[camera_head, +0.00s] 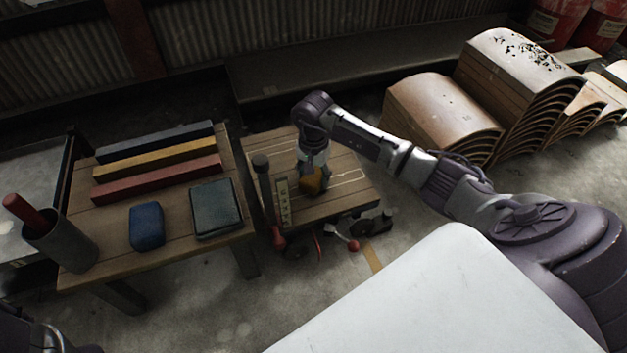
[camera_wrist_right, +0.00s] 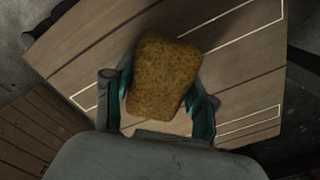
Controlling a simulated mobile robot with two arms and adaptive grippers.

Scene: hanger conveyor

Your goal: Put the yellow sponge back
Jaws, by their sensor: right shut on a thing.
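The yellow sponge (camera_head: 311,185) is a small brownish-yellow block. My right gripper (camera_head: 314,172) is shut on it, over the slatted wooden table with white outlines (camera_head: 345,192). In the right wrist view the sponge (camera_wrist_right: 163,72) sits between the teal-padded fingers of the gripper (camera_wrist_right: 160,100), with wooden slats behind it. I cannot tell whether the sponge touches the table. A blue sponge-like block (camera_head: 147,226) and a dark green-grey flat block (camera_head: 216,208) lie on the left wooden table (camera_head: 178,235). My left gripper is not visible.
Blue (camera_head: 155,141), yellow (camera_head: 158,158) and red (camera_head: 157,181) bars lie on the left table. A grey cup (camera_head: 60,240) with a red-handled thing stands at its left edge. A clamp-like device (camera_head: 283,204) stands between the tables. Curved wooden stacks (camera_head: 435,112) stand at right.

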